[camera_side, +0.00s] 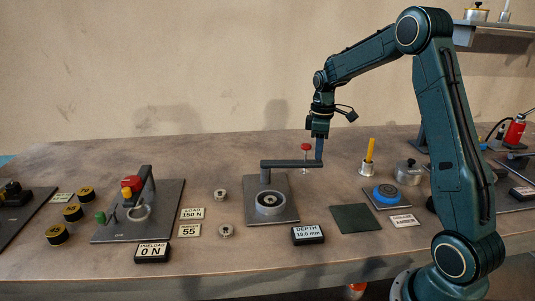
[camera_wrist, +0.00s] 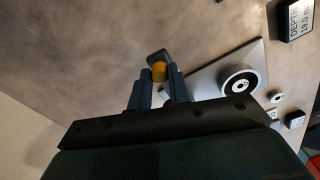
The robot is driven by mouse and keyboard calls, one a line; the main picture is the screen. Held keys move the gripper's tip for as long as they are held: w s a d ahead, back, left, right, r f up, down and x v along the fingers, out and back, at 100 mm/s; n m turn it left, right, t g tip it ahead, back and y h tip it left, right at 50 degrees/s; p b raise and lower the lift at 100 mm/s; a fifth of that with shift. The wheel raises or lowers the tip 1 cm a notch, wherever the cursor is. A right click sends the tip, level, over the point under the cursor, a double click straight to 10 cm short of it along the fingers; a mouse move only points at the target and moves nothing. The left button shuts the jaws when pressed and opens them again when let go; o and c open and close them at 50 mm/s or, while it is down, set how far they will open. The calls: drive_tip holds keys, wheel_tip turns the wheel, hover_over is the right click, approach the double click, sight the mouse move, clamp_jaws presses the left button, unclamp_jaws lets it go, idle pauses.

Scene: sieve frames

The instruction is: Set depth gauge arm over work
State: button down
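The depth gauge stands on a grey plate (camera_side: 287,211) with a post at the back. Its dark gauge arm (camera_side: 285,164) reaches from the post to the right, with a red-topped plunger (camera_side: 306,147) near its outer end. The work, a round grey ring part (camera_side: 270,203), sits on the plate in front of the post, also in the wrist view (camera_wrist: 241,84); the arm's outer end is off to its right. My gripper (camera_side: 319,158) points down at that end.
A depth display (camera_side: 308,234) reads about 19.0 mm. A dark green mat (camera_side: 356,218), a blue round piece (camera_side: 386,194) and a yellow-handled tool (camera_side: 370,150) are to the right. A preload press (camera_side: 140,205) and brass-topped weights (camera_side: 73,212) are to the left.

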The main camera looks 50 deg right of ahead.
drive_tip(key=shift+a, duration=0.1)
drive_tip(key=shift+w+a+r+m, duration=0.1)
drive_tip(key=shift+w+a+m, duration=0.1)
drive_tip(key=shift+a+m, duration=2.95)
drive_tip(key=shift+w+a+m, duration=0.15)
drive_tip(key=shift+a+m, duration=2.25)
drive_tip(key=shift+a, duration=1.45)
drive_tip(key=shift+w+a+r+m, duration=0.1)
drive_tip(key=shift+w+a+m, duration=0.1)
drive_tip(key=shift+a+m, duration=2.95)
drive_tip(key=shift+a+n, duration=0.35)
drive_tip(key=shift+n, duration=0.05)
drive_tip(key=c, duration=1.3)
unclamp_jaws()
drive_tip(key=shift+f, duration=0.15)
